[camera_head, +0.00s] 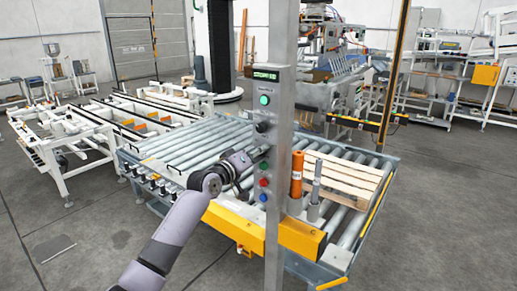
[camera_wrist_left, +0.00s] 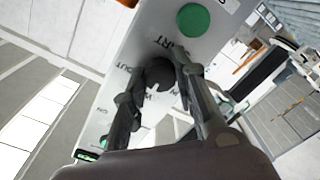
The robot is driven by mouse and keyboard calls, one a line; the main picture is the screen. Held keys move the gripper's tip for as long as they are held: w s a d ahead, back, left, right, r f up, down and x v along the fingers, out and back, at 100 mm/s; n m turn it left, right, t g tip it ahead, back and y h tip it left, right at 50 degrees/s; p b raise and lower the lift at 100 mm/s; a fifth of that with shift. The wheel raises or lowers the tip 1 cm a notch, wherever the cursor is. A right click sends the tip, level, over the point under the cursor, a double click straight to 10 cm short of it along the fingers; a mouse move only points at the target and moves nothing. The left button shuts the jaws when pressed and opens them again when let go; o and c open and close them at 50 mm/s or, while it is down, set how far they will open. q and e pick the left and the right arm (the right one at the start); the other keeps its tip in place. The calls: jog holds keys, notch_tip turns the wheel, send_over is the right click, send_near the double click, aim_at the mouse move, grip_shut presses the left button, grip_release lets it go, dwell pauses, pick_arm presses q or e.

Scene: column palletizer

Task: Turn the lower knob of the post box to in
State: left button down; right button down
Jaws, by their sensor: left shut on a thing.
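The post box is a grey upright post (camera_head: 283,140) with a display, buttons and knobs on its face. A dark upper knob (camera_head: 262,126) shows in the head view, above my left gripper (camera_head: 256,165). The dark lower knob (camera_wrist_left: 160,72) shows in the left wrist view, beside a large green button (camera_wrist_left: 193,20) marked START. My left gripper's dark fingers (camera_wrist_left: 158,82) are shut on this knob, one at each side. Lettering around it is partly covered, with OUT readable on one side. The fingers hide much of the knob, and I cannot tell where its pointer stands. My right gripper is out of view.
A red button (camera_head: 263,182) and a blue button (camera_head: 263,197) sit below the gripper. A roller conveyor (camera_head: 190,145) stands behind the post, with a wooden pallet (camera_head: 343,180) at its right. An orange cylinder (camera_head: 297,174) stands close right of the post. Floor at the left is open.

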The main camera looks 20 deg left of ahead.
pick_arm(q)
jog(key=shift+n+p, duration=1.9)
jog(key=shift+n, duration=1.8)
jog(key=shift+f, duration=0.1)
jog(key=c, duration=1.3)
grip_release()
jog(key=shift+a, duration=0.1)
jog(key=v, duration=1.2)
